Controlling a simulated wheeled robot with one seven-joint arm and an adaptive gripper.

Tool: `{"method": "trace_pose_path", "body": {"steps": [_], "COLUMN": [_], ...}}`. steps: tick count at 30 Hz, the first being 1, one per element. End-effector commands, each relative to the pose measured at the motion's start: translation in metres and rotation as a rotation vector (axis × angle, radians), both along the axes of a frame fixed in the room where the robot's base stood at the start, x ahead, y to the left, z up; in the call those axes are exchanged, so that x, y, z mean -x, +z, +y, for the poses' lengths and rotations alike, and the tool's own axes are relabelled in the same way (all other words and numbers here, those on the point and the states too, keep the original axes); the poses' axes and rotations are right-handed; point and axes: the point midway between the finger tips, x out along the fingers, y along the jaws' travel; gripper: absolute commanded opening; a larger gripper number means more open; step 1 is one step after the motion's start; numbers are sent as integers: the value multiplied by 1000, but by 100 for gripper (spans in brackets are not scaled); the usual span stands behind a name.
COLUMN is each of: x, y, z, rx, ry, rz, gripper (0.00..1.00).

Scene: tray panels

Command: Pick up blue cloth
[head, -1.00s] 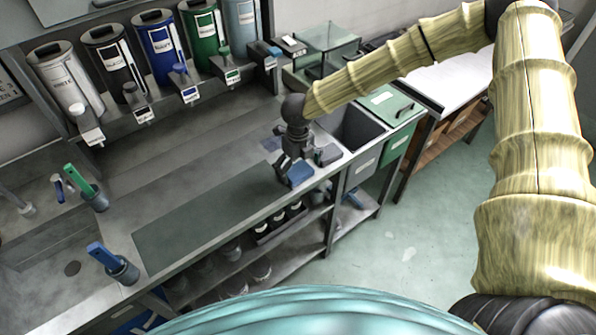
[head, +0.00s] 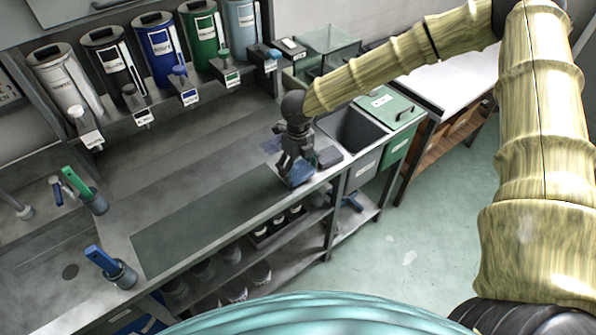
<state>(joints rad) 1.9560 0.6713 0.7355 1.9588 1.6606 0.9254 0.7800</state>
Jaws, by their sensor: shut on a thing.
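A blue cloth (head: 299,174) is at the tip of my gripper (head: 294,166), near the front edge of the steel counter by the right end of the dark mat. My gripper points down and is shut on the cloth. The cloth seems to be at or just above the counter; I cannot tell whether it still touches. The fingers partly hide it.
A dark bin (head: 359,130) and a green-lidded bin (head: 388,108) stand right of my gripper. Several coloured dispensers, such as the blue one (head: 160,45), line the back. Holders with a green handle (head: 78,182) and a blue handle (head: 103,258) stand left. The dark mat (head: 200,220) is clear.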

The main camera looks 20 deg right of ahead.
Motion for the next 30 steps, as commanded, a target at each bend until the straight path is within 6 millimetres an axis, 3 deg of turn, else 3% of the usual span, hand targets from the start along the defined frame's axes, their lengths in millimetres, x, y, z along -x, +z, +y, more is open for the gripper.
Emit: {"method": "trace_pose_path", "body": {"steps": [6,21,30], "x": [3,110,151], "y": [19,27,33], "z": [0,-6,-9], "rx": [-1,-2,-1], "ry": [0,1,0], "rz": [-2,-2,-1], "gripper": [56,56,56]}}
